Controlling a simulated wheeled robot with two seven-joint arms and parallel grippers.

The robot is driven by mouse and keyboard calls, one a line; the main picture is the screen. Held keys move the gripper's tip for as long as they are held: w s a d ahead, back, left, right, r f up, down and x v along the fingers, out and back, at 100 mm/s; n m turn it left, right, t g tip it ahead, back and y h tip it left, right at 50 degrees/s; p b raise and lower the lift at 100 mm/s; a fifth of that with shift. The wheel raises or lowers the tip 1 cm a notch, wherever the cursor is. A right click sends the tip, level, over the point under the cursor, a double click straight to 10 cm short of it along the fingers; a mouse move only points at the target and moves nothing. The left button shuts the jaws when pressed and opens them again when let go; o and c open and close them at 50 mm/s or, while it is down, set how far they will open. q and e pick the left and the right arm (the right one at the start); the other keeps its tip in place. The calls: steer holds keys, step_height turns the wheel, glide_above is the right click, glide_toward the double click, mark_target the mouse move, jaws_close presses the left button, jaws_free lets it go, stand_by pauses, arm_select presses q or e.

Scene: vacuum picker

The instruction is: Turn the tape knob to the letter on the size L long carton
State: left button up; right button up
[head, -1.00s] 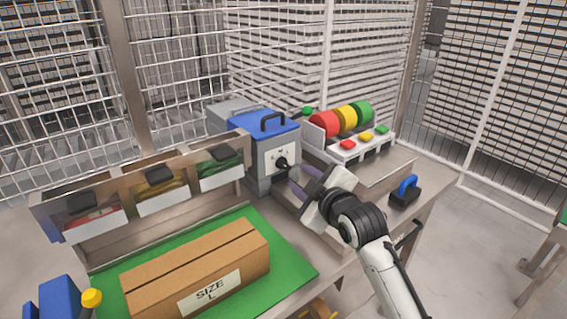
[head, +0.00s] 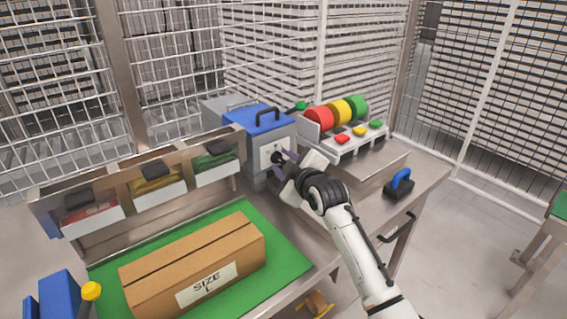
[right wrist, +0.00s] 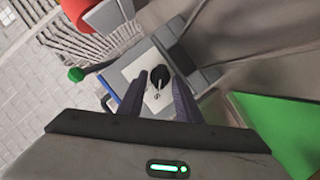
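The long carton (head: 245,243) lies on the green mat, its label reading SIZE L. The tape machine (head: 262,119), with a blue top and black handle, stands behind it. Its black knob (head: 278,157) is on a pale front plate. My right gripper (head: 284,162) is open at the knob. In the right wrist view my purple fingers (right wrist: 161,86) point at the plate with the black knob (right wrist: 160,77) between their tips; contact cannot be told. A letter S shows on the plate beside the knob; other letters are hidden or too small. My left gripper is out of view.
Red, yellow and green rolls (head: 343,110) stand right of the machine behind coloured buttons (head: 360,132). A blue-handled tool (head: 400,185) lies at right. Bins (head: 155,188) line the left back. The green mat (head: 285,255) is bare right of the carton.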

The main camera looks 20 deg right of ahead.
jaws_close()
steer(key=m+y, duration=0.1)
steer(key=m+g, duration=0.1)
steer(key=m, duration=0.1)
steer(key=shift+w+d+r+y, duration=0.1)
steer(key=shift+d+r+y, duration=0.05)
steer(key=shift+d+y, duration=0.2)
steer(key=m, duration=0.1)
steer(key=m+y, duration=0.1)
steer(key=m+g+y, duration=0.1)
steer(key=shift+w+d+m, duration=0.1)
steer(key=shift+d+m, duration=0.15)
steer(key=shift+m, duration=0.05)
steer(key=shift+w+d+m+g+y+b, duration=0.1)
steer(key=shift+m+g+y+b, duration=0.05)
steer(key=shift+m+y+b, duration=0.4)
steer(key=shift+d+m+g+y+b, duration=0.1)
steer(key=shift+m+g+y+b, duration=0.15)
steer(key=shift+m, duration=0.4)
steer(key=m+y+b, duration=0.2)
steer(key=m, duration=0.1)
steer(key=shift+d+f+b, duration=0.15)
steer(key=shift+f+b, duration=0.1)
steer(key=shift+b, duration=0.1)
steer(key=shift+m+y, duration=0.3)
steer(key=shift+y, duration=0.05)
